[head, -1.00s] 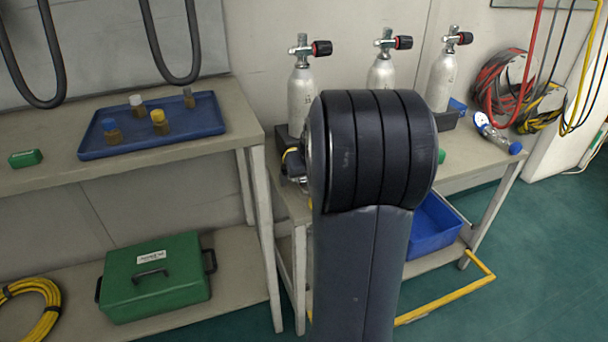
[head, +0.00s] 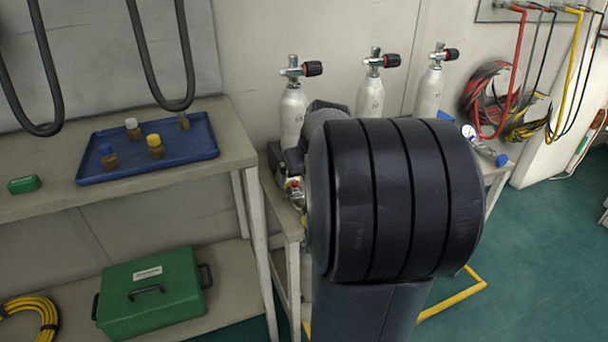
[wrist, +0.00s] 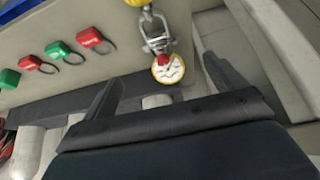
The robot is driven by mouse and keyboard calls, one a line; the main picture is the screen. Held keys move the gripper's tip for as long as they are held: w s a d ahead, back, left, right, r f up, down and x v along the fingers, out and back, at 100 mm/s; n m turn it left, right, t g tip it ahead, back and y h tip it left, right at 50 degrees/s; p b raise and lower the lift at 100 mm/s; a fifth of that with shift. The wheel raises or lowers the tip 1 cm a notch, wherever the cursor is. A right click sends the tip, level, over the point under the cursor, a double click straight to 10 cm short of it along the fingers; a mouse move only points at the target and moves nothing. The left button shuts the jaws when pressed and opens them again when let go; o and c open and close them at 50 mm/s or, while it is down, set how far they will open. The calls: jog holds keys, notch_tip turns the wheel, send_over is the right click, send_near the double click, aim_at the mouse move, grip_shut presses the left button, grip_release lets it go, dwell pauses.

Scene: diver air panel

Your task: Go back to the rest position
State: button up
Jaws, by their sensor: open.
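My gripper (wrist: 161,68) shows in the wrist view with its two dark fingers spread apart and nothing held between them. A round white-faced gauge (wrist: 170,72) on a metal fitting lies between and beyond the fingertips in the picture; I cannot tell how far off it is. In the head view my own dark arm fills the middle right and hides my gripper.
Silver cylinders (head: 370,97) stand behind my arm on a bench. A blue tray (head: 190,148) with small capped bottles lies on the left bench, above a green case (head: 150,292). Red tags (wrist: 90,38) and green tags show in the wrist view. Green floor is clear at right.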

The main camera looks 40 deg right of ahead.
aim_at(297, 190)
jog(key=shift+f, duration=0.1)
jog(key=b+x, duration=0.3)
jog(key=x, duration=0.8)
jog(key=shift+a+b, duration=0.1)
jog(key=shift+b, duration=0.25)
jog(key=shift+r+p, duration=0.3)
jog(key=shift+r, duration=0.25)
